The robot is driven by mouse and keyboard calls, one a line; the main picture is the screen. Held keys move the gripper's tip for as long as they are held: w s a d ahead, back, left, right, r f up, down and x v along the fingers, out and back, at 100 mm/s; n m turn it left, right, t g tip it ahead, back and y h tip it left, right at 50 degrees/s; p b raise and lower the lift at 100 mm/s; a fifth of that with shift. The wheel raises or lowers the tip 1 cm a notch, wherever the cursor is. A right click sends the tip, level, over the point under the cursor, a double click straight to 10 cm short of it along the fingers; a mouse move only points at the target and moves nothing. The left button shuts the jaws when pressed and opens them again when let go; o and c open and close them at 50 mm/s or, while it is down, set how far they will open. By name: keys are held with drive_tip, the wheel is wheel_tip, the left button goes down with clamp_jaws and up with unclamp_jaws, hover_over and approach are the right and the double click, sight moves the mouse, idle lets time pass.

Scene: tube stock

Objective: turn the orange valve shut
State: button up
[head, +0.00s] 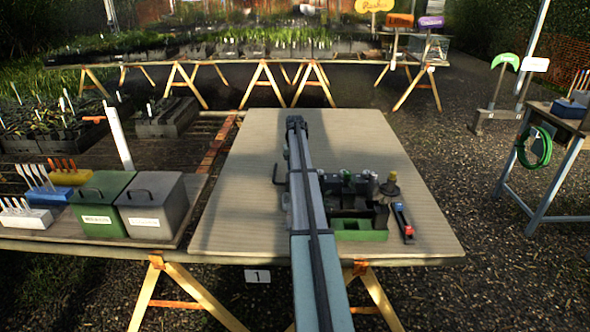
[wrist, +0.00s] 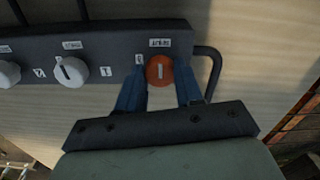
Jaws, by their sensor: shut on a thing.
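The orange valve (wrist: 154,80) is a round knob with a short white mark on its face, at the right end of a dark panel (wrist: 110,42) in the wrist view. The mark stands roughly upright in that picture, towards a small label above. My gripper (wrist: 161,88) has its two blue fingers on either side of the knob and is shut on it. In the head view my arm covers the orange valve and the gripper, so neither can be made out there.
White knobs (wrist: 70,72) sit left of the orange one, and a dark bent pipe (wrist: 214,70) stands to its right. On the board (head: 400,150), a green tray (head: 360,235) and a dark holder (head: 403,222) with coloured ends are right of my arm. The board's far right is clear.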

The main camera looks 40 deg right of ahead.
drive_tip(key=o, duration=1)
drive_tip(key=shift+o, duration=0.2)
wheel_tip(320, 180, up, 14)
drive_tip(key=shift+f, duration=0.1)
